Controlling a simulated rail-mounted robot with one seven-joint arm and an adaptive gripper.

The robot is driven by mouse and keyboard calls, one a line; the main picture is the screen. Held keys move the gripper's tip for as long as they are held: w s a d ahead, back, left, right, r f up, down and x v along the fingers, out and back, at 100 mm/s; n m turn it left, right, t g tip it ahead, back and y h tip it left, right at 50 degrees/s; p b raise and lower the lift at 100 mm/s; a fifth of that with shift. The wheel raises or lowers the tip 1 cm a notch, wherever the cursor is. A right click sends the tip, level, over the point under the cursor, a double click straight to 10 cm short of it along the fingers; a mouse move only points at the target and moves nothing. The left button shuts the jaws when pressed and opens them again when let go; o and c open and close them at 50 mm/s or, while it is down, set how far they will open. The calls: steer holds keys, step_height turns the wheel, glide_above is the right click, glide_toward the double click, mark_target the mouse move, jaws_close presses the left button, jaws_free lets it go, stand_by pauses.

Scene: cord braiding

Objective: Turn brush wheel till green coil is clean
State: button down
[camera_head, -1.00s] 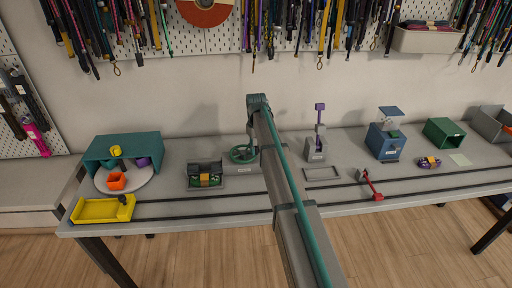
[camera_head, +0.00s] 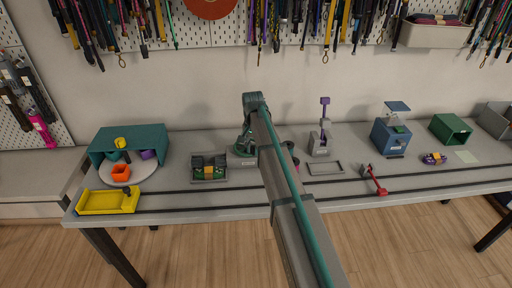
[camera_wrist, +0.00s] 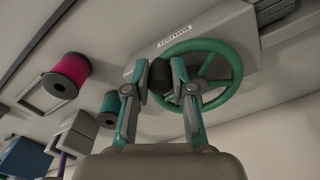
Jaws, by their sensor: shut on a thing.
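The green wheel (camera_wrist: 208,72) with spokes and a dark knob (camera_wrist: 160,84) fills the upper middle of the wrist view, beside a grey labelled housing (camera_wrist: 190,25). My gripper (camera_wrist: 160,68) is shut on the dark knob at the wheel's left rim. The green coil (camera_head: 209,176), with a yellow band, sits in a grey tray under dark brush blocks (camera_head: 209,161), just left of the wheel. Its surface is too small to judge for dirt.
A pink spool (camera_wrist: 66,76) and a teal spool (camera_wrist: 108,108) stand near the wheel in the wrist view. A teal shelter (camera_head: 128,137) and yellow tray (camera_head: 107,201) are at left. A purple-handled press (camera_head: 322,130) and blue box (camera_head: 391,137) stand at right.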

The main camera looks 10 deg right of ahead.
steer(key=shift+s+a+m, duration=0.1)
steer(key=shift+a+m, duration=0.6)
steer(key=shift+m, duration=0.7)
steer(key=c, duration=1)
jaws_free()
steer(key=shift+r, duration=0.15)
step_height(320, 180, up, 12)
steer(key=shift+f, duration=0.1)
